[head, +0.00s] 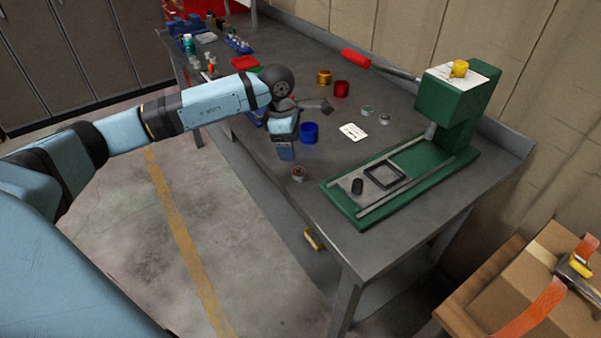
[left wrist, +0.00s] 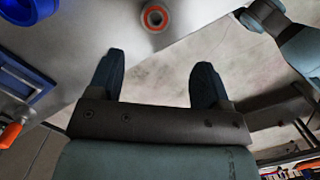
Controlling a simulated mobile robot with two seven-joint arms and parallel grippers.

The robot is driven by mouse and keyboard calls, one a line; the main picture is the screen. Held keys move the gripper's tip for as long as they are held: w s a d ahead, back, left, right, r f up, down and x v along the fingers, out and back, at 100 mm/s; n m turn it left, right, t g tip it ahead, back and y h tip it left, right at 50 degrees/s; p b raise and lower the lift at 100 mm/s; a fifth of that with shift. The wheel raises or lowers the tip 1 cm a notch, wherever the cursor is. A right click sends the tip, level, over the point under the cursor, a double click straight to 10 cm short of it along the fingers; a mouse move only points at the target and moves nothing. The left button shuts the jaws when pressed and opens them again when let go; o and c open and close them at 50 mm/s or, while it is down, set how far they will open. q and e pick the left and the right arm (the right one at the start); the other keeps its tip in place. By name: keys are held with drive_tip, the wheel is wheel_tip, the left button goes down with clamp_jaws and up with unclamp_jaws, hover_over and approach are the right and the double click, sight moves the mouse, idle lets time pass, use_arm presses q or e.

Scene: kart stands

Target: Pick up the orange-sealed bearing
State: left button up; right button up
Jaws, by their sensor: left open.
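The orange-sealed bearing (head: 298,174) lies flat on the grey bench near its front edge. In the left wrist view the bearing (left wrist: 154,18) shows at the top, an orange ring around a dark centre, beyond my fingertips. My left gripper (head: 285,157) is at the bench's front edge, beside the bearing and to its upper left. In the left wrist view its two dark fingers (left wrist: 152,75) are apart with nothing between them. In the head view the fingers are mostly hidden behind the hand. My right gripper is in neither view.
A blue cup (head: 309,133) stands just behind the bearing. A green press (head: 345,208) with a red-handled lever stands to the right. Two other bearings (head: 367,110), a white card (head: 353,132), and red (head: 341,89) and gold (head: 324,77) cups are further back.

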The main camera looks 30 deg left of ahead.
use_arm(q)
hover_over(298, 171)
drive_tip(key=s, duration=0.1)
drive_tip(key=f, duration=0.4)
drive_tip(key=shift+s+a+f, duration=0.1)
drive_tip(key=shift+a+f, duration=0.05)
drive_tip(key=shift+a, duration=0.25)
drive_tip(key=f, duration=0.3)
drive_tip(key=w+f+p, duration=0.1)
drive_tip(key=f, duration=0.1)
drive_tip(key=shift+d, duration=0.4)
drive_tip(key=c, duration=1.1)
